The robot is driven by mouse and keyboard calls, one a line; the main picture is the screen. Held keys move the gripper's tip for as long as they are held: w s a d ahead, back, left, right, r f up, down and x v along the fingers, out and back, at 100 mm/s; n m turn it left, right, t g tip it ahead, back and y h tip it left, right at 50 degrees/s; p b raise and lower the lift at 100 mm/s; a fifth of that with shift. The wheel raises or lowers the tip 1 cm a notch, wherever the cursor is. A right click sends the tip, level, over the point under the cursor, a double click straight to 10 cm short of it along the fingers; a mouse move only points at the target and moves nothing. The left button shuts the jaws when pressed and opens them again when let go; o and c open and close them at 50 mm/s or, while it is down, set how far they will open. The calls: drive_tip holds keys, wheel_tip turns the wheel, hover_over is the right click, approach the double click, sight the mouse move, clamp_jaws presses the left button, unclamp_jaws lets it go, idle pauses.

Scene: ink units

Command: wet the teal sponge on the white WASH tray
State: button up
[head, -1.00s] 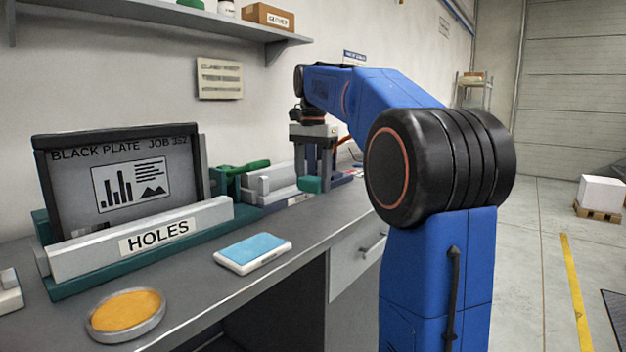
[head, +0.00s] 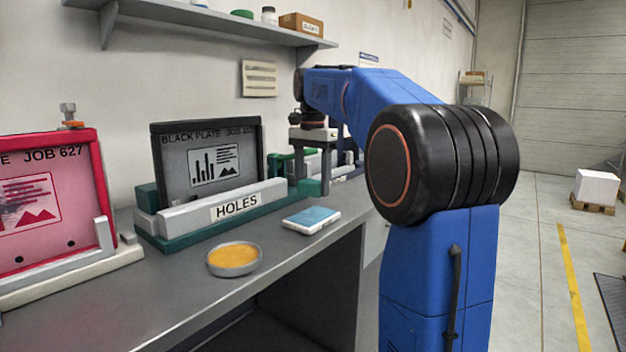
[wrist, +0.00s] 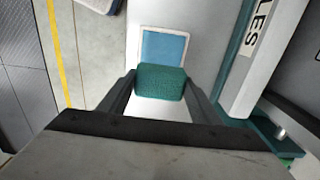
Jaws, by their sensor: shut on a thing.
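My gripper (wrist: 160,95) is shut on the teal sponge (wrist: 161,82), which sits between its two fingers in the wrist view. In the head view the gripper shows small at the end of my blue arm, with the sponge (head: 309,187) at its lower end. A white tray with a blue pad (head: 311,219) lies on the bench in front of the gripper. In the wrist view this tray's white rim (wrist: 141,33) shows just beyond the sponge; I cannot tell whether they touch. No WASH lettering is readable.
A round dish with an orange pad (head: 234,257) lies near the bench edge. A black plate (head: 206,158) stands in a rack marked HOLES (head: 236,207). A red plate (head: 52,205) stands at left. A shelf (head: 215,17) hangs above.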

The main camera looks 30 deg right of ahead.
sight(312, 215)
drive_tip(key=shift+f, duration=2.55)
drive_tip(key=shift+f, duration=0.6)
idle(0.4)
drive_tip(key=shift+r, duration=3.55)
drive_tip(key=shift+s, duration=0.1)
